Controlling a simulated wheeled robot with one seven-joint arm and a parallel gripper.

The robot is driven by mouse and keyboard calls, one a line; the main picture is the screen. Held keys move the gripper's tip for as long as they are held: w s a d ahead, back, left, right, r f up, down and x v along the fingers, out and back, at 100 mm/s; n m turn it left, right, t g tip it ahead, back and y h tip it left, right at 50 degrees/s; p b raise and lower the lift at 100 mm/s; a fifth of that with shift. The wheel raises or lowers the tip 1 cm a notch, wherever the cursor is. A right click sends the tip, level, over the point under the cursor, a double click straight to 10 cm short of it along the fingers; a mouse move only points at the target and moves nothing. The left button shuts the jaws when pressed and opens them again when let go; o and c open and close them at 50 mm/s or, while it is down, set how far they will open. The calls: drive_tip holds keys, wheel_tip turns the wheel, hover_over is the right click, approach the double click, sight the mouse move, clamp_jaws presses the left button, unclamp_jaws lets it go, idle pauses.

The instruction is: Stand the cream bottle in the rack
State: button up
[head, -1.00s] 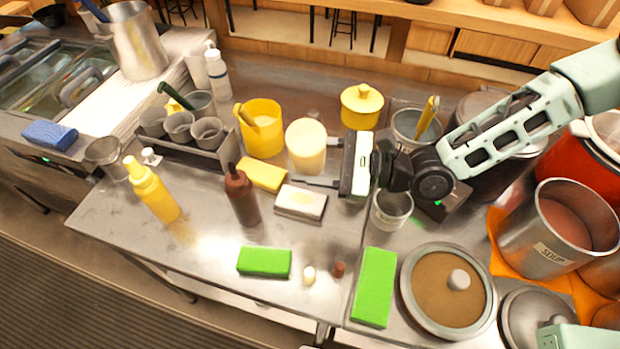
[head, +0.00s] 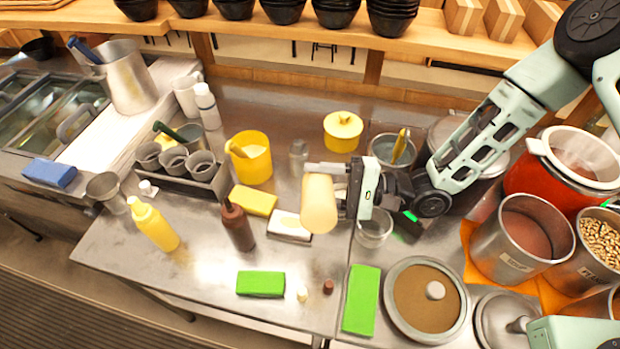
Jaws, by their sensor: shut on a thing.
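The cream bottle (head: 319,204) shows as a plain, pale cream cylinder. My gripper (head: 325,188) is shut on it, to the right of the middle of the steel table. The bottle partly hides the fingers, and its lower end appears clear of the tabletop. The rack (head: 198,184) is a low grey metal holder at the table's left rear, with several grey cups in it. The gripper and bottle are well to the right of the rack.
A yellow tub (head: 252,168), yellow sponge (head: 254,201), white-topped block (head: 288,226) and brown bottle (head: 238,230) stand between bottle and rack. A yellow squeeze bottle (head: 154,226) stands in front of the rack. A clear grey container (head: 298,156) stands behind the bottle.

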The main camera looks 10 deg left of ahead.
sight(327, 177)
drive_tip(key=d+n, duration=0.1)
drive_tip(key=n, duration=0.1)
drive_tip(key=d+r+n, duration=0.1)
drive_tip(key=n, duration=0.1)
drive_tip(key=d+r+n+b, duration=0.1)
drive_tip(key=n, duration=0.2)
drive_tip(key=shift+w+d+r+g, duration=0.15)
drive_tip(key=shift+d+r+g, duration=0.05)
drive_tip(key=shift+d+g, duration=0.1)
drive_tip(key=shift+d+n+b, duration=0.2)
drive_tip(key=shift+n+b, duration=0.5)
drive_tip(key=shift+n, duration=0.4)
drive_tip(key=n+b, duration=0.2)
drive_tip(key=n, duration=0.1)
drive_tip(key=shift+a+f+g, duration=0.1)
drive_tip(key=shift+f+g, duration=0.05)
drive_tip(key=shift+g, duration=0.25)
drive_tip(key=n+b, duration=0.3)
drive_tip(key=n, duration=0.1)
drive_tip(key=shift+f, duration=0.1)
drive_tip(key=n+b, duration=0.4)
drive_tip(key=n, duration=0.1)
drive_tip(key=shift+g, duration=0.3)
drive_tip(key=shift+r+n+b, duration=0.25)
drive_tip(key=shift+n+b, duration=0.4)
drive_tip(key=shift+n, duration=0.55)
drive_tip(key=shift+r+n, duration=0.2)
drive_tip(key=shift+n, duration=0.3)
